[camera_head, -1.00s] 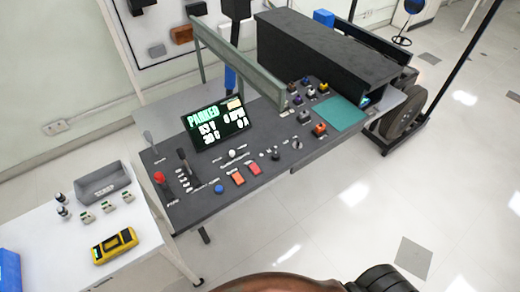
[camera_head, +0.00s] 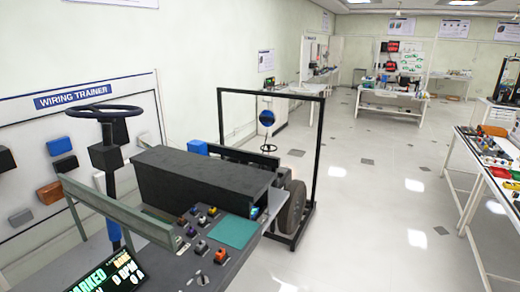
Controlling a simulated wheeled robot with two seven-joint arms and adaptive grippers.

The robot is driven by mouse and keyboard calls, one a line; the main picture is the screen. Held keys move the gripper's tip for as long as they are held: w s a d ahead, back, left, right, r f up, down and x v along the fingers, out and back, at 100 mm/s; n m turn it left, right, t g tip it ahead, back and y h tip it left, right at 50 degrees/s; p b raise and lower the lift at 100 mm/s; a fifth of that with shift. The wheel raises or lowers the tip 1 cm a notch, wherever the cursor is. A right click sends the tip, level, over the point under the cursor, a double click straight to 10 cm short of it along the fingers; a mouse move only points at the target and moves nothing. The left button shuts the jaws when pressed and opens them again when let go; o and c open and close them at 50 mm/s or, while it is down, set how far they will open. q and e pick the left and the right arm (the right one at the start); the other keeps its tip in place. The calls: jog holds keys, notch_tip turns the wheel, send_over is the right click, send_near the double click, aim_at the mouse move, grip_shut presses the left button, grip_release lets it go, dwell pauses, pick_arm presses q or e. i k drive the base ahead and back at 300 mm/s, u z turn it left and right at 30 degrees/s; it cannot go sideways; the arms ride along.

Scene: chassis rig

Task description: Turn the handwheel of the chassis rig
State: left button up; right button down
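The column rises behind the chassis rig's grey console (camera_head: 190,262). A display (camera_head: 108,275) on the console reads PARKED and is cut off by the bottom edge. A long black box (camera_head: 200,180) lies on the rig beside the column. Neither of my grippers is in view, and nothing touches the handwheel.
A grey-green rail (camera_head: 115,212) runs in front of the column. A wiring trainer board (camera_head: 75,102) stands behind it. A road wheel (camera_head: 292,208) and a black frame (camera_head: 318,150) stand at the rig's right end. Open floor (camera_head: 375,220) lies to the right.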

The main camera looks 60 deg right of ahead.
aim_at(269, 145)
jog(key=z, duration=2.25)
jog(key=k, duration=0.5)
jog(key=z, duration=0.85)
jog(key=i, duration=3.8)
jog(key=u, duration=0.15)
jog(key=i, duration=1.95)
jog(key=u, duration=0.65)
jog(key=i, duration=1.5)
jog(key=u, duration=0.75)
